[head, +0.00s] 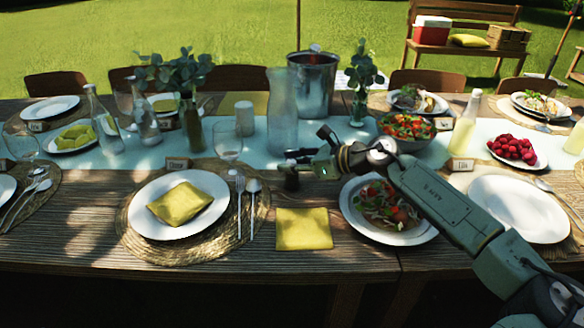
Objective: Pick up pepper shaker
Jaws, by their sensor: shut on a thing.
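My gripper (297,160) reaches in from the right over the near edge of the pale table runner. It is shut on a small dark thing, which I take to be the pepper shaker (291,179). The fingers and the shaker are dark and small here, so their outlines are hard to separate. I cannot tell whether the shaker is clear of the table.
A wine glass (228,143) stands left of my gripper and a glass carafe (282,112) behind it. A salad plate (388,212) lies below my arm, and a salad bowl (407,129) stands behind it. A yellow napkin (303,229) lies in front.

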